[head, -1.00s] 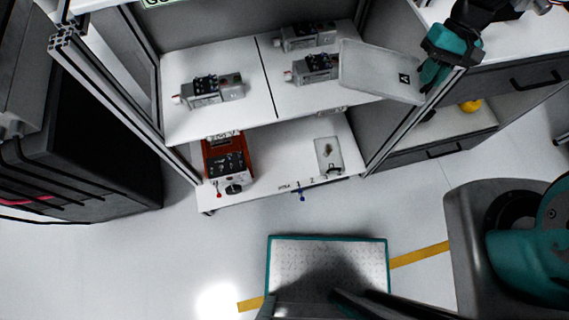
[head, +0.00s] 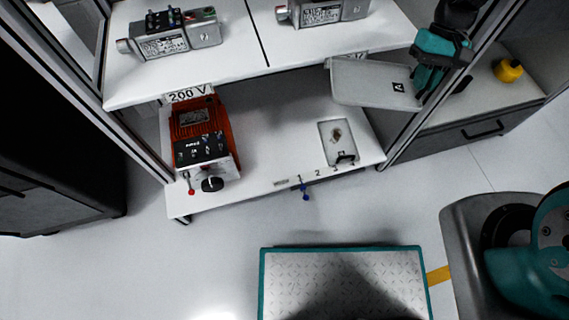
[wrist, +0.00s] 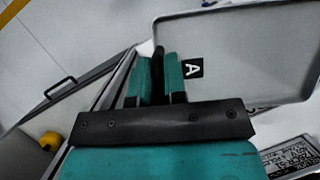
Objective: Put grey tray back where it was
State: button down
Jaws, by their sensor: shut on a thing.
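The grey tray (head: 370,84) is a flat, shallow tray with a black "A" label near its right end. My gripper (head: 422,88) is shut on the tray's right edge and holds it at the right side of the shelf unit, around the level between the upper and lower shelves. In the wrist view the tray (wrist: 250,40) reaches out to the upper right from the teal fingers of my gripper (wrist: 158,75), which are close together beside the "A" label. Whether the tray touches a shelf I cannot tell.
The lower shelf (head: 275,150) bears a red 200 V unit (head: 202,135) at left and a small grey plate (head: 338,143) at right, with bare room between. Servo units (head: 168,35) stand on the upper shelf (head: 225,60). A frame post (head: 440,95) rises at right, near a yellow object (head: 508,70).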

jog(key=w+a+f+m+b, duration=0.1)
jog(key=a+f+b, duration=0.1)
jog(key=f+b, duration=0.55)
jog(key=a+f+m+b, duration=0.1)
jog(key=a+f+b, duration=0.1)
jog(key=f+b, duration=0.55)
jog(key=s+a+f+m+t+y+b, duration=0.1)
jog(key=a+f+m+t+y+b, duration=0.15)
jog(key=a+f+m, duration=0.65)
jog(key=s+a+f+m+t+y+b, duration=0.1)
jog(key=a+m+b, duration=0.2)
jog(key=a, duration=1.2)
jog(key=shift+m+h, duration=0.25)
jog(key=shift+m, duration=0.15)
notch_tip(320, 180, down, 20)
jog(key=b, duration=1.2)
jog(key=shift+r, duration=0.1)
jog(key=c, duration=1.2)
grip_release()
jog(key=shift+o, duration=0.2)
